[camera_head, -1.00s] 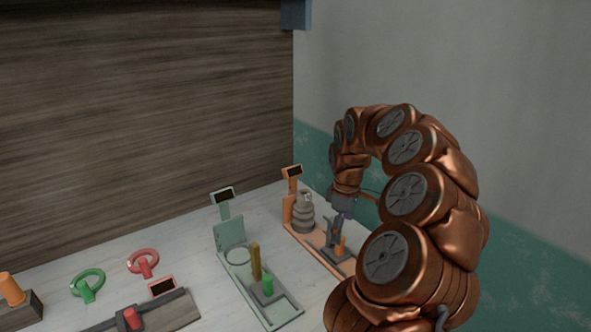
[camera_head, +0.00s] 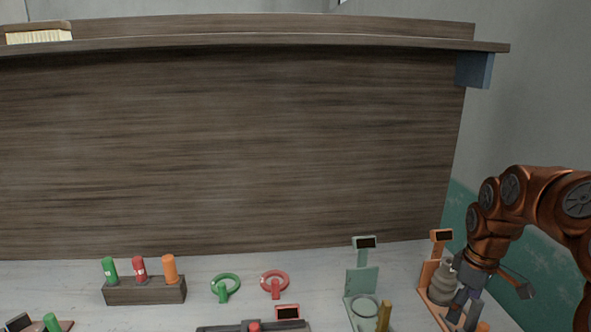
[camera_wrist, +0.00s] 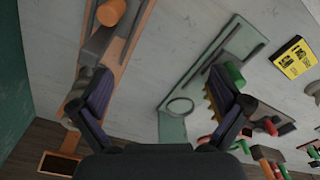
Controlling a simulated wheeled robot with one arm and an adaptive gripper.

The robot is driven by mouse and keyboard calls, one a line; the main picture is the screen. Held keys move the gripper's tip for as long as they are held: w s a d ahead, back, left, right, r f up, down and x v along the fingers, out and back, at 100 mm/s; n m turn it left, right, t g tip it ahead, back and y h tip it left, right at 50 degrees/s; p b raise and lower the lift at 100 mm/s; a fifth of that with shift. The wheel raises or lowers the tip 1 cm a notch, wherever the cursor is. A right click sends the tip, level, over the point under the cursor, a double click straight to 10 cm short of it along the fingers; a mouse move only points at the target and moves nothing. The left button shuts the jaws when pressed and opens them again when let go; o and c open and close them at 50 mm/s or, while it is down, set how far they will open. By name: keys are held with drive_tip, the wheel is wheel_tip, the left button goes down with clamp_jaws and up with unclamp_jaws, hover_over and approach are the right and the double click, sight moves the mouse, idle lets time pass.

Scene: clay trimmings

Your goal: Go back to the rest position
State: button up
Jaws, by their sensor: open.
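My gripper (camera_head: 466,303) is at the right of the head view, over the orange stand (camera_head: 436,271) with its small dark screen. A grey ribbed piece (camera_head: 443,280) stands on that stand, just left of my gripper. The orange stand also shows in the wrist view (camera_wrist: 127,55), beside the left finger. The green stand (camera_wrist: 173,125) lies beyond the right finger, which hides part of it.
A wooden block (camera_head: 146,291) holds green, red and orange pegs at the left. A shelf (camera_head: 250,42) carries a brush (camera_head: 38,33). A yellow label (camera_wrist: 294,57) lies on the table.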

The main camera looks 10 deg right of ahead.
drive_tip(key=s+a+r+m, duration=0.1)
drive_tip(key=s+a, duration=0.3)
drive_tip(key=a, duration=0.4)
drive_tip(key=s+a+r, duration=0.2)
drive_tip(key=s+a, duration=0.1)
drive_tip(key=a, duration=0.6)
drive_tip(key=s+a+f+m+g, duration=0.1)
drive_tip(key=s+a, duration=0.3)
drive_tip(key=s, duration=0.4)
drive_tip(key=s+a+f+m+g, duration=0.1)
drive_tip(key=s+a+f+m, duration=0.2)
drive_tip(key=s, duration=0.6)
drive_tip(key=shift+s+a+m, duration=0.2)
drive_tip(key=shift+a+m, duration=0.3)
drive_tip(key=shift+a, duration=0.1)
